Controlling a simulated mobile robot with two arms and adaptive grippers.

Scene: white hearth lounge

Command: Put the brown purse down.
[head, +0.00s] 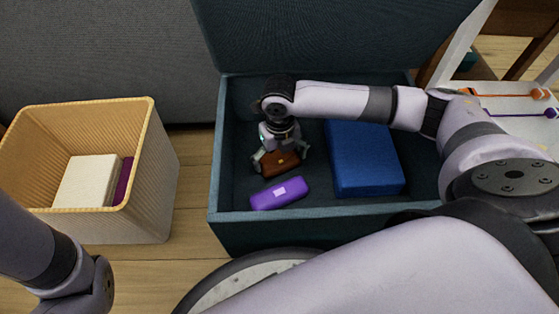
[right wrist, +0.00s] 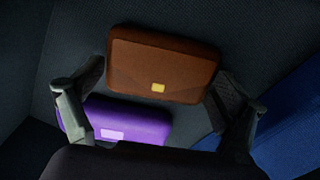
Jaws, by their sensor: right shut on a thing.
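The brown purse (head: 281,164) has a small gold clasp and is inside the dark teal storage box (head: 233,216). My right gripper (head: 281,158) reaches down into the box and is shut on the purse. In the right wrist view the brown purse (right wrist: 163,66) lies between the two fingers of my right gripper (right wrist: 157,100), clasp facing the camera. I cannot tell whether the purse touches the box floor. My left arm shows at the lower left, but its gripper is out of view.
In the box, a purple case (head: 278,194) lies just in front of the purse and a blue box (head: 362,160) sits to its right. The raised lid (head: 330,35) stands behind. A woven basket (head: 150,160) holding a cream block (head: 85,181) stands left on the wooden floor.

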